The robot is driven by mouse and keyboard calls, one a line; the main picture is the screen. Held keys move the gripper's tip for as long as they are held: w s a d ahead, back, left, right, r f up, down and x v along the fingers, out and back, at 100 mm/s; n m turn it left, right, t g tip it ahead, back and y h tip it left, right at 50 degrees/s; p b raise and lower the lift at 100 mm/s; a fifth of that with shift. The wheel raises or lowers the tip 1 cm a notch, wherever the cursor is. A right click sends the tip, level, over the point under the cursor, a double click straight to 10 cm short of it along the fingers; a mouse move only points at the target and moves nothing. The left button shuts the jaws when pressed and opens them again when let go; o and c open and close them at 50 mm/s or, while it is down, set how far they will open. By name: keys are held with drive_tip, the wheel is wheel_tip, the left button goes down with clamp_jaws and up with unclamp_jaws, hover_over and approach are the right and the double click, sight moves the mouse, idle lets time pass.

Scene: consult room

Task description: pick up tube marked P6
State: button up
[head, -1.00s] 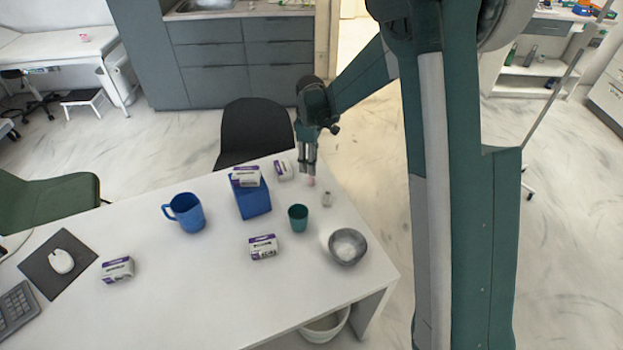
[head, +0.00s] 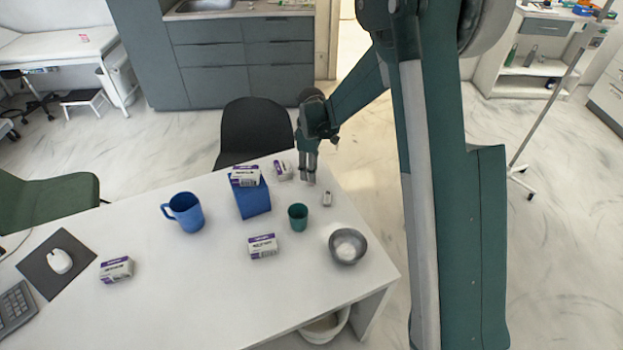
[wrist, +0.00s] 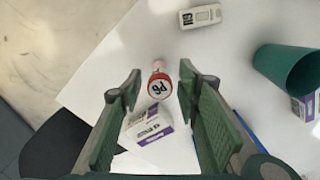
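The tube marked P6 (wrist: 160,86) shows in the wrist view from above, with a red-rimmed white top bearing the label and a pinkish body. It stands between the two fingers of my gripper (wrist: 158,82), with a visible gap on each side. My gripper is open. In the head view my gripper (head: 308,182) points down over the far right part of the white table. The tube is hidden behind or between the fingers there.
Close by are a white box (head: 283,170), a small white device with a display (head: 327,199) and a green cup (head: 298,217). A blue holder (head: 254,201) with a box on top, a blue mug (head: 186,212) and a metal bowl (head: 347,245) stand on the table (head: 200,290).

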drive_tip(key=shift+f, duration=1.7)
drive_tip(key=c, duration=0.8)
